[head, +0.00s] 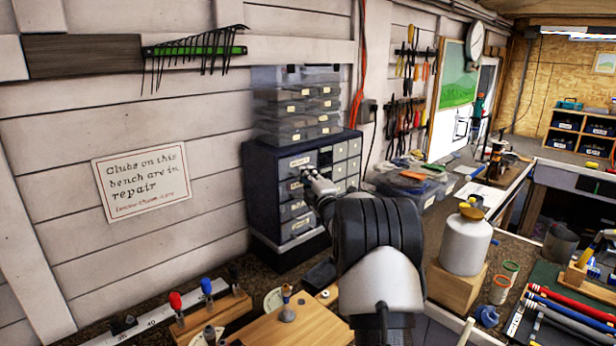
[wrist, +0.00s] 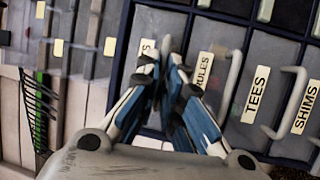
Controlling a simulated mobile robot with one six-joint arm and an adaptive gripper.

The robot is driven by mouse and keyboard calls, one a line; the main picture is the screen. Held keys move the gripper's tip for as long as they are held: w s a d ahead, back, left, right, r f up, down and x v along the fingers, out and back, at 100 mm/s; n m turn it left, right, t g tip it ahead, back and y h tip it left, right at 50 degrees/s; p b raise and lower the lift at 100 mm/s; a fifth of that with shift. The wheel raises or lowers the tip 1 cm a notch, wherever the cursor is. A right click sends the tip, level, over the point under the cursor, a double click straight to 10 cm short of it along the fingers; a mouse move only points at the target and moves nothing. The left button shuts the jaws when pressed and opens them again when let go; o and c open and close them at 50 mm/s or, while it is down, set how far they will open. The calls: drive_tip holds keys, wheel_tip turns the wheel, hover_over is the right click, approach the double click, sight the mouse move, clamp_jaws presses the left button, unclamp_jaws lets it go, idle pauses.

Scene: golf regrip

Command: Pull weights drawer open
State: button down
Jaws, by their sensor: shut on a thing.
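The dark drawer cabinet (head: 262,200) stands on the bench against the wall, with a left column of wide grey drawers. Its top wide drawer (head: 298,161) is at my gripper (head: 308,173). In the wrist view, which is turned sideways, my gripper (wrist: 166,52) is closed at the front of the weights drawer (wrist: 152,20). The drawer's label (wrist: 147,47) is mostly covered by a finger, with only its last letters showing. The fingers are shut on the drawer's handle, which they hide. I see no clear gap showing the drawer pulled out.
Drawers labelled TEES (wrist: 255,93) and SHIMS (wrist: 303,100), with pale bar handles, lie below. Clear stacked drawers (head: 296,100) sit on the cabinet. A white bottle (head: 466,242) on a wooden block and a wooden tool stand (head: 215,316) flank my arm.

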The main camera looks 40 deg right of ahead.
drive_tip(key=shift+s, duration=0.1)
idle(0.4)
drive_tip(key=s+b, duration=0.5)
drive_tip(key=s, duration=0.4)
drive_tip(key=shift+d, duration=0.35)
drive_tip(key=c, duration=1.8)
unclamp_jaws()
drive_tip(key=shift+o, duration=0.2)
drive_tip(key=v, duration=1.2)
